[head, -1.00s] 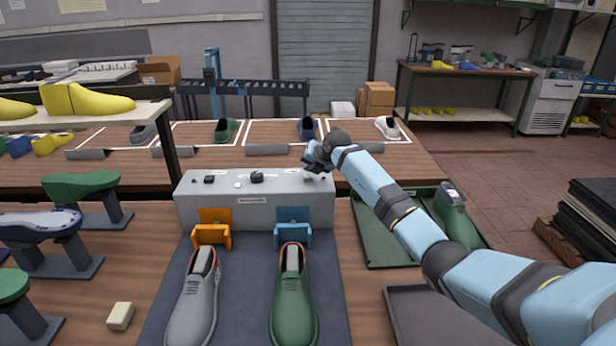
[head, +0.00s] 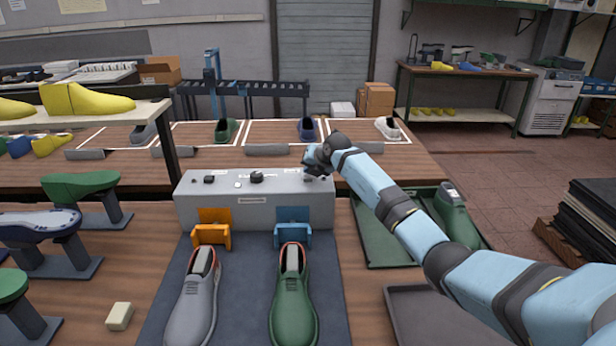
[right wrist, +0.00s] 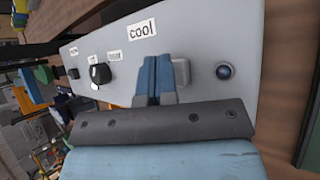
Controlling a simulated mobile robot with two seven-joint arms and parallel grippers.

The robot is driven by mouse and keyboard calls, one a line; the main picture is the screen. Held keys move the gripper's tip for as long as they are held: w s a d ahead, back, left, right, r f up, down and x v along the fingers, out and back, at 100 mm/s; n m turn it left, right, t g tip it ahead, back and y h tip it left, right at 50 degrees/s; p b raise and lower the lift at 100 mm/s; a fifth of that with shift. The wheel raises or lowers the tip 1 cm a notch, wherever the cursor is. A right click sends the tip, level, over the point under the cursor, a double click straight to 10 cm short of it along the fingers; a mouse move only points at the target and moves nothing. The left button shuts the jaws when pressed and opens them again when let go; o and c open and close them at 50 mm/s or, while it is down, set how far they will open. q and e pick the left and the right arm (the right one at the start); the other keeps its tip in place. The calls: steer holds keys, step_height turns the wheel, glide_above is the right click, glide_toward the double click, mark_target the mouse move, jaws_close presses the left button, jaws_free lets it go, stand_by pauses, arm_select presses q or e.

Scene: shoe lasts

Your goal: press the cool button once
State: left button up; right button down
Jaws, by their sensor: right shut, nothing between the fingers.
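The grey control box (head: 255,211) stands on the near bench behind two shoes. In the right wrist view its sloped top (right wrist: 205,40) carries a label reading "cool" (right wrist: 142,29). My right gripper (head: 315,168) is over the right end of the box. In the right wrist view its blue fingers (right wrist: 157,78) are shut and empty, just below the "cool" label. A pale square button (right wrist: 182,72) shows beside the fingers and is partly hidden by them. I cannot tell whether the fingertips touch it. My left gripper is not in view.
A round dark-blue button or lamp (right wrist: 223,71) and a black knob (right wrist: 100,74) flank the fingers. A grey shoe (head: 194,305) and a green shoe (head: 291,305) stand in front of the box. A green tray (head: 385,255) lies to its right.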

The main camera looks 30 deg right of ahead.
mark_target(310, 176)
steer(key=shift+f, duration=0.25)
stand_by(0.3)
steer(key=shift+r, duration=0.15)
steer(key=shift+r+p, duration=0.6)
steer(key=shift+r, duration=0.2)
steer(key=shift+r+p, duration=1.65)
steer(key=shift+r, duration=0.9)
steer(key=shift+f, duration=0.1)
